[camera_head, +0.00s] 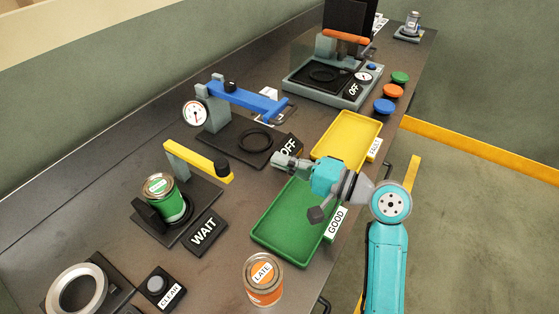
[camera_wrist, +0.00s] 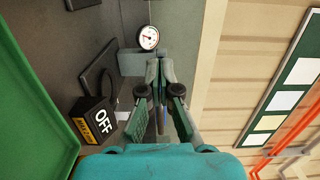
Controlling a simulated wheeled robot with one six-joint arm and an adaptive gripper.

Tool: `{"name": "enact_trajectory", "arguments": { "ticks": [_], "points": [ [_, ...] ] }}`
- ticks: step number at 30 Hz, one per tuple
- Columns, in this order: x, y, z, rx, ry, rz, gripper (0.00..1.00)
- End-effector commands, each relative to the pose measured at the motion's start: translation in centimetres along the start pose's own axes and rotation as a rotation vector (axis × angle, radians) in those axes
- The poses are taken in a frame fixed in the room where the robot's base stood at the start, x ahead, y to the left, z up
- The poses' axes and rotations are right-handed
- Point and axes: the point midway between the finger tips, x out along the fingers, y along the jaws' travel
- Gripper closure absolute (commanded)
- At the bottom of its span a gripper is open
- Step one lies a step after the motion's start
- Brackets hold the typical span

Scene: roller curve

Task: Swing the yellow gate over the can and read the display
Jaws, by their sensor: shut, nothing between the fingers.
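The yellow gate (camera_head: 198,158) is a bar on a post at the back of a black stand, with a black knob (camera_head: 222,168) near its right end. It reaches rightward behind the can, not across its top. The green-labelled can (camera_head: 172,203) stands upright on the stand. The display (camera_head: 205,232) in front reads WAIT. My gripper (camera_head: 281,160) is shut and empty, right of the gate, beside the OFF display of the blue-armed station. In the wrist view my gripper's fingers (camera_wrist: 160,70) are together; the gate and can are not seen there.
A green GOOD tray (camera_head: 262,243) lies under my arm, with a yellow FAULT tray (camera_head: 347,120) beyond. The blue-armed station (camera_head: 245,100) with a gauge stands behind my gripper. An orange LATE can (camera_head: 263,292), a CLEAR button (camera_head: 157,285) and a metal ring (camera_head: 77,288) are in front.

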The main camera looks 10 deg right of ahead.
Motion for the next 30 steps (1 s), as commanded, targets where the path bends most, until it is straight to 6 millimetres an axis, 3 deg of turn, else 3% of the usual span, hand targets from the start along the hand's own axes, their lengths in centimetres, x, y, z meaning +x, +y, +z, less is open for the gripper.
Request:
{"name": "enact_trajectory", "arguments": {
  "ticks": [12,21,30],
  "points": [
    [7.5,0.0,0.6,0.0,-0.004,0.0,1.0],
    [8.1,0.0,3.6,0.0,-0.001,0.001,1.0],
    [8.1,0.0,3.9,0.0,0.001,0.0,1.0]
  ]
}}
